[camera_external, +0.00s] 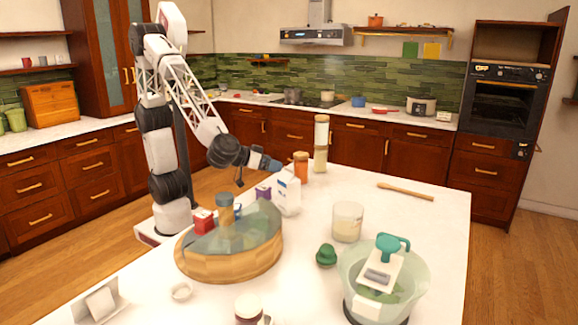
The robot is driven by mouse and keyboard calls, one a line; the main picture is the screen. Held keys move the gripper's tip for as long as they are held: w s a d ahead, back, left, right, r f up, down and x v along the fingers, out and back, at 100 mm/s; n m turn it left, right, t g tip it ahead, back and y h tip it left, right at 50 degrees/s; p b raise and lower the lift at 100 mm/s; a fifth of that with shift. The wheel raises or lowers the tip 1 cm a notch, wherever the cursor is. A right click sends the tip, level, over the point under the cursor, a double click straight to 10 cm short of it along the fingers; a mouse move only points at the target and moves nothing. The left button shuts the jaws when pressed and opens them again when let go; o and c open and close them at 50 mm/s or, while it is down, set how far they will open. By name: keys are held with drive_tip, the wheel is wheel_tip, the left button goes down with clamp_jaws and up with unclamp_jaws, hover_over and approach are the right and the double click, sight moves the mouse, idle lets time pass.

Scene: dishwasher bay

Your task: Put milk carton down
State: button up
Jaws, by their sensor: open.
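The white milk carton (288,196) stands upright on the white counter, just behind the round wooden tray. It has small dark markings on its front. My gripper (275,166) is open, reaching in from the left. Its end is at the top of the carton in this view. I cannot tell whether the fingers touch the carton, as they are small here.
A purple box (263,193) stands left of the carton. An orange jar (301,166) and a tall container (321,145) stand behind. A glass (347,222) and bowl (410,290) are right.

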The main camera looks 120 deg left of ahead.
drive_tip(key=s+d+r+m+t+h, duration=0.35)
drive_tip(key=s+d+m+h, duration=0.5)
drive_tip(key=h, duration=0.35)
drive_tip(key=s+a+f+m+g, duration=0.1)
drive_tip(key=s+a+f+g, duration=0.1)
drive_tip(key=s, duration=0.5)
drive_tip(key=s+a+f+m+g, duration=0.1)
drive_tip(key=s+a+g, duration=0.1)
drive_tip(key=s+g, duration=0.2)
drive_tip(key=s+a+f+m+g+y, duration=0.1)
drive_tip(key=s+a+f+m+g, duration=0.1)
drive_tip(key=s, duration=0.9)
drive_tip(key=shift+f+g, duration=0.3)
drive_tip(key=shift+g, duration=0.35)
drive_tip(key=shift+a, duration=0.1)
